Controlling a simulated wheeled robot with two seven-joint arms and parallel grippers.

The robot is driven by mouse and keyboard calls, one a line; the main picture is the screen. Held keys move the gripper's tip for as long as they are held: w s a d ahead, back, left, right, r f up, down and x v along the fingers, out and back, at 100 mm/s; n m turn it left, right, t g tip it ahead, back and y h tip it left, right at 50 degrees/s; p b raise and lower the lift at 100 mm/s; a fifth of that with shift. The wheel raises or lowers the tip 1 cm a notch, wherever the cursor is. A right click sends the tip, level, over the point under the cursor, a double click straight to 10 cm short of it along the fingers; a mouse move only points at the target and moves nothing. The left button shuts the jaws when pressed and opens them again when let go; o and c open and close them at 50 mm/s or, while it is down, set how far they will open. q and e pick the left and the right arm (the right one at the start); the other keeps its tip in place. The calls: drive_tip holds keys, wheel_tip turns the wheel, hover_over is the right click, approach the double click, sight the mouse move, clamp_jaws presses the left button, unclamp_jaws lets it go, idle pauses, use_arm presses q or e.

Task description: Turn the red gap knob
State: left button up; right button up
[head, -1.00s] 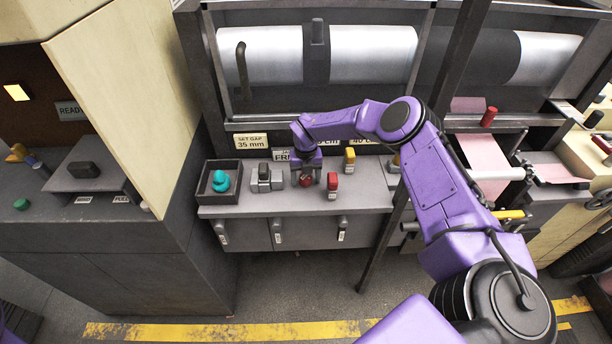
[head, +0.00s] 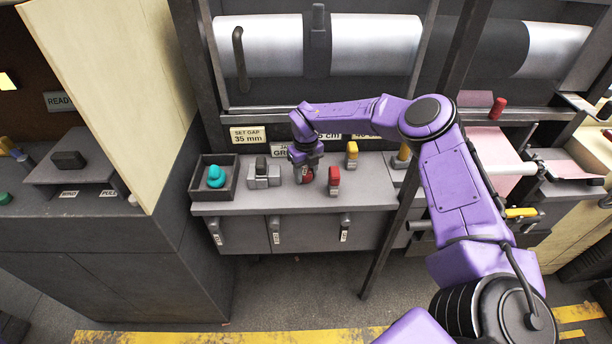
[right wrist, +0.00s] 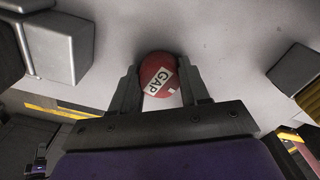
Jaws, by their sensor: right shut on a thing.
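The red gap knob (head: 306,175) sits on the grey console shelf, below the row of white labels. In the right wrist view the round red knob (right wrist: 158,76) shows a white GAP label, tilted, and a small white mark near its edge. My right gripper (head: 305,168) reaches down onto it from above. In the right wrist view the two dark fingers of my right gripper (right wrist: 160,90) stand on either side of the knob, shut on it. The gripper hides part of the knob in the head view. My left gripper is out of view.
A red switch (head: 334,180) stands just right of the knob, and a yellow one (head: 351,154) behind it. A grey block (head: 263,175) and a dark tray (head: 198,188) holding a teal object (head: 216,176) are to the left. A sign (head: 248,135) reads SET GAP 35 mm. A dark post rises at right.

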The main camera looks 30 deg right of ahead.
sight(306, 172)
drive_tip(key=o, duration=1.1)
drive_tip(key=shift+c, duration=0.2)
wheel_tip(306, 172, up, 10)
drive_tip(key=shift+f+b, duration=0.2)
drive_tip(key=shift+b, duration=0.9)
drive_tip(key=shift+r, duration=0.45)
